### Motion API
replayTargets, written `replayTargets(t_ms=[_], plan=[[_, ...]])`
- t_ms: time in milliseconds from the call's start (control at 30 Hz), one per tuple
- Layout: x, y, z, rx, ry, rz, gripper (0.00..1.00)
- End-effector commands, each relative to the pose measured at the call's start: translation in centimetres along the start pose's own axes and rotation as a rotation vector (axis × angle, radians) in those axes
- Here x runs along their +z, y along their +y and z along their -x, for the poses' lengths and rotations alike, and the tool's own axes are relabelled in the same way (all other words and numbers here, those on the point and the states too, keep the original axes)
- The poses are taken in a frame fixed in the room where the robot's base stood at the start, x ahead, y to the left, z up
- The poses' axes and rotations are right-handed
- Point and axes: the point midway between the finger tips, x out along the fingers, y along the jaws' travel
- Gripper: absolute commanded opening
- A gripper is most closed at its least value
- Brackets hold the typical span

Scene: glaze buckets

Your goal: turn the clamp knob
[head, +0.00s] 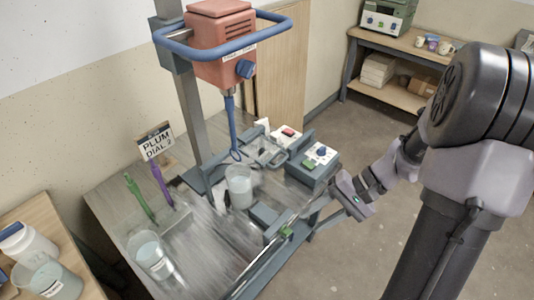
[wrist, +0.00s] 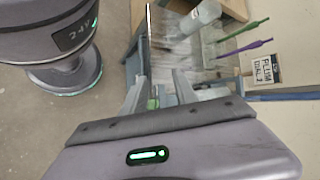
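A green knob (head: 287,232) sits on the front side of the grey clamp (head: 264,216), beside the glaze bucket (head: 239,187) on the bench. I take it for the clamp knob. My gripper (head: 314,207) is at the bench's right edge, a little right of and above the knob in the head view. In the wrist view my gripper (wrist: 158,86) has its two fingers apart. The green knob (wrist: 153,104) shows between them, partly hidden by the gripper body. I cannot tell whether a finger touches it.
A red mixer (head: 220,45) with a blue ring guard stands over the bucket. A control box (head: 318,165) lies behind my gripper. Another bucket (head: 150,256), green and purple tools and a "PLUM DIAL 2" sign (head: 155,141) are at left. Floor at right is clear.

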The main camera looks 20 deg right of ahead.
Motion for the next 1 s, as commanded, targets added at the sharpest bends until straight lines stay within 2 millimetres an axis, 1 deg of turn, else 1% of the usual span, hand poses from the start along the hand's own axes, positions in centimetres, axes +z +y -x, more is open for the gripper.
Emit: replayTargets(t_ms=[33, 67, 100, 167, 200, 267, 300, 400, 433, 500, 567, 667, 767, 1000], plan=[[-1.9, 2.9, -0.7, -0.117, -0.033, -0.065, 0.35], [-2.9, 4.5, -1.2, -0.196, -0.041, -0.090, 0.35], [-4.2, 6.8, -1.9, -0.304, -0.040, -0.122, 0.35], [-5.8, 10.3, -3.3, -0.471, -0.016, -0.166, 0.35], [-6.6, 12.6, -4.4, -0.581, 0.015, -0.194, 0.35], [-7.4, 15.7, -6.1, -0.731, 0.079, -0.231, 0.35], [-7.7, 17.5, -7.3, -0.816, 0.127, -0.252, 0.35], [-8.0, 20.5, -9.8, -0.973, 0.238, -0.292, 0.35], [-8.0, 21.1, -10.4, -1.004, 0.265, -0.301, 0.35], [-8.1, 21.9, -11.3, -1.050, 0.308, -0.313, 0.35], [-8.2, 22.1, -11.8, -1.067, 0.326, -0.317, 0.35], [-8.7, 21.1, -12.5, -1.070, 0.326, -0.315, 0.35], [-9.7, 19.0, -13.8, -1.067, 0.321, -0.315, 0.35], [-12.7, 13.1, -17.3, -1.064, 0.319, -0.312, 0.35]])
